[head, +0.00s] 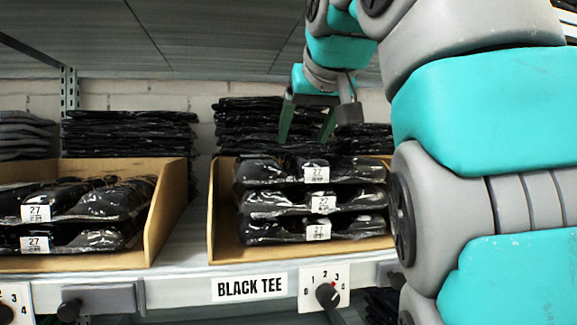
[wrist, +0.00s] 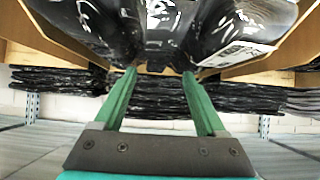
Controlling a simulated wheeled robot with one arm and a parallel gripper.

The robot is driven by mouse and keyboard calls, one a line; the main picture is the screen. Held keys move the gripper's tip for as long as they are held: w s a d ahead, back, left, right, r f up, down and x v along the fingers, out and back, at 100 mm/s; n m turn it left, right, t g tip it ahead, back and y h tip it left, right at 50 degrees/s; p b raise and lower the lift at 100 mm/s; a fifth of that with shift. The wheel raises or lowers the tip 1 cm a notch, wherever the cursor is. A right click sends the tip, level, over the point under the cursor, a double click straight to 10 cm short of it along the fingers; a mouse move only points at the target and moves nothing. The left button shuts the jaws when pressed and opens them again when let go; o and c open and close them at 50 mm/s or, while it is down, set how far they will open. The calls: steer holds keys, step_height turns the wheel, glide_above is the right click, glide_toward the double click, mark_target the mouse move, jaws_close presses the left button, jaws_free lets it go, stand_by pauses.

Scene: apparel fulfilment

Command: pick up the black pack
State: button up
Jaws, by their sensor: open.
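Three black packs in shiny clear film, each with a white 27 label, lie stacked in the right cardboard tray (head: 224,222). The top black pack (head: 266,172) is uncovered. In the wrist view a glossy black pack (wrist: 210,28) with a white label fills the upper part. My gripper (head: 307,134) is open and empty, fingers pointing down just above the top pack. In the wrist view its green fingertips (wrist: 159,73) are apart near the pack's edge, with nothing between them. I cannot tell whether they touch it.
A left cardboard tray (head: 166,215) holds more black packs. Folded dark garments (head: 130,133) are stacked behind both trays. The shelf above is close over my arm. A BLACK TEE label (head: 249,287) and dials (head: 326,293) line the shelf's front edge.

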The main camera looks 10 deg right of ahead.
steer(key=shift+d+r+x, duration=0.1)
steer(key=shift+x, duration=1.8)
steer(key=shift+d+r+x, duration=0.1)
steer(key=shift+x, duration=1.8)
steer(key=shift+w, duration=0.15)
jaws_close()
